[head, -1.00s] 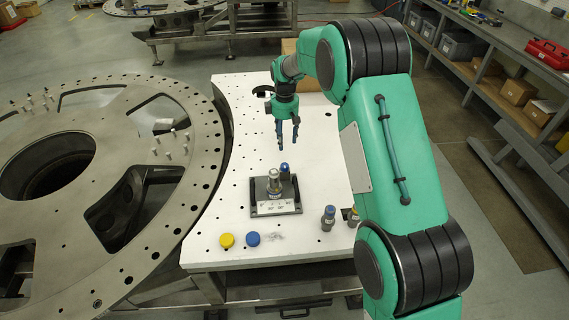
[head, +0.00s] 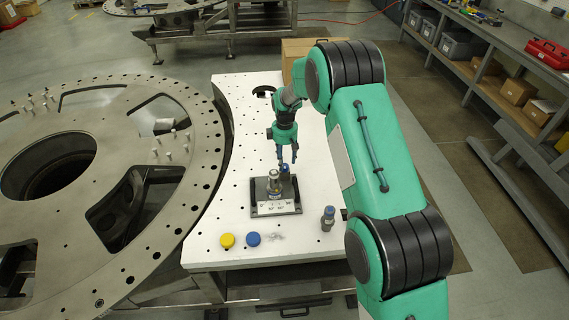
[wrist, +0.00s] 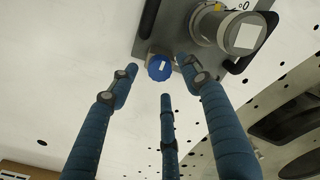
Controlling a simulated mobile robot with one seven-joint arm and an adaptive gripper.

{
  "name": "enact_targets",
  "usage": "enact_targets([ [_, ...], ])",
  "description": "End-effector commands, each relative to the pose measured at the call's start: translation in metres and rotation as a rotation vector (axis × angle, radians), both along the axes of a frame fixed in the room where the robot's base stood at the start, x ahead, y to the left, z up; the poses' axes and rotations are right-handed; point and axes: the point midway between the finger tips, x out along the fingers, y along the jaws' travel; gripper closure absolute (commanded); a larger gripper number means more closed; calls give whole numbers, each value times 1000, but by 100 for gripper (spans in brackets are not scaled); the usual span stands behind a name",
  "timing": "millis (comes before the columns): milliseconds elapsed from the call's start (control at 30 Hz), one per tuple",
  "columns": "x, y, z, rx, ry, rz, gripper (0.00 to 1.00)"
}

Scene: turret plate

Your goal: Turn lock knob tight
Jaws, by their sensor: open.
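The lock knob (wrist: 160,68) is a small blue ribbed knob with a white mark on its top. It stands on the dark fixture base (head: 277,205), beside a taller silver cylinder (head: 273,180) that also shows in the wrist view (wrist: 226,30). My gripper (head: 287,160) points down just above the blue knob in the head view and hides part of it. In the wrist view its blue fingers (wrist: 162,82) are spread and empty, with tips near the knob. I cannot tell whether any finger touches it.
A yellow cap (head: 227,240) and a blue cap (head: 253,239) lie near the front of the white table (head: 300,240). A dark cylinder (head: 328,218) stands right of the fixture. A large metal ring plate (head: 190,200) borders the table's left. A cardboard box (head: 300,48) is behind.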

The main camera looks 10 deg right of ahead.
Motion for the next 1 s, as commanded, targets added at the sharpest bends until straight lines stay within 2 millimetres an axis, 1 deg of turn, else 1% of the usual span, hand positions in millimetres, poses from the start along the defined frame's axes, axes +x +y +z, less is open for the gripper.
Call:
enact_targets([
  [33, -1, 0, -7, 0, 2, 0, 52],
  [100, 0, 0, -13, 0, 1, 0, 52],
  [233, 0, 0, -21, 0, 0, 0, 52],
  [400, 0, 0, -25, 0, 0, 0, 52],
  [633, 0, 0, -25, 0, 0, 0, 52],
  [767, 0, 0, -25, 0, 0, 0, 78],
  [800, 0, 0, -25, 0, 0, 0, 86],
  [867, 0, 0, -25, 0, 0, 0, 97],
  [1000, 0, 0, -25, 0, 0, -1, 97],
])
